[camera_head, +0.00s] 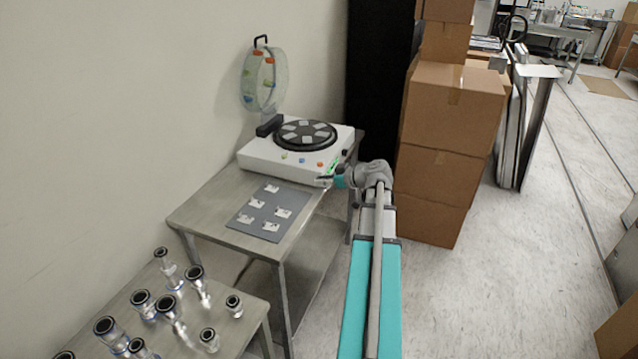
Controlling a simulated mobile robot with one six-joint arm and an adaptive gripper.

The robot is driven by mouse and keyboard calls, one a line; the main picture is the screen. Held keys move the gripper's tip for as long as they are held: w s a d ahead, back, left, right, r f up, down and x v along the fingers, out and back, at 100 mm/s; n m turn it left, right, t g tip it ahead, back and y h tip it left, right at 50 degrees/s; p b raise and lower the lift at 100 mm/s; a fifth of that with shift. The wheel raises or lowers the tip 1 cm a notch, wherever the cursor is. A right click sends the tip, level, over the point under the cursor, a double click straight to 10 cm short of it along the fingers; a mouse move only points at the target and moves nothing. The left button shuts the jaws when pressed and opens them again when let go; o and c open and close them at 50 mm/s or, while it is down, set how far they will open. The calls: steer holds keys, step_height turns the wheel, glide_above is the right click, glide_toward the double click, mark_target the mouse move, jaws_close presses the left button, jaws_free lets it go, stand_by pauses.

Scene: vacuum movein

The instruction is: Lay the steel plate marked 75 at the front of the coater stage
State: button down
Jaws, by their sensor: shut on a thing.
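The coater (262,158) is a white box on a steel table, with coloured buttons on its front. Its stage (333,140) is a black round disc on top that bears several grey plates. The front of the stage faces the buttons. My gripper (324,181) is beside the coater's front right corner, low near the table edge. It is shut on a small pale piece that looks like a steel plate, mostly hidden and too small to read. Several small pale plates (257,203) lie on a grey mat (240,222) in front of the coater. Their marks cannot be read.
A clear round lid (264,80) with coloured clips stands raised behind the coater. Stacked cardboard boxes (452,107) stand close to the right of my arm. A nearer table (243,325) holds several metal fittings. The floor at right is open.

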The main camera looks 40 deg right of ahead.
steer(key=shift+r, duration=0.1)
step_height(320, 180, up, 7)
steer(key=p, duration=0.7)
steer(key=shift+w+r+p, duration=0.15)
steer(key=shift+r+p, duration=0.05)
steer(key=shift+p, duration=0.1)
steer(key=shift+a, duration=0.1)
stand_by(0.6)
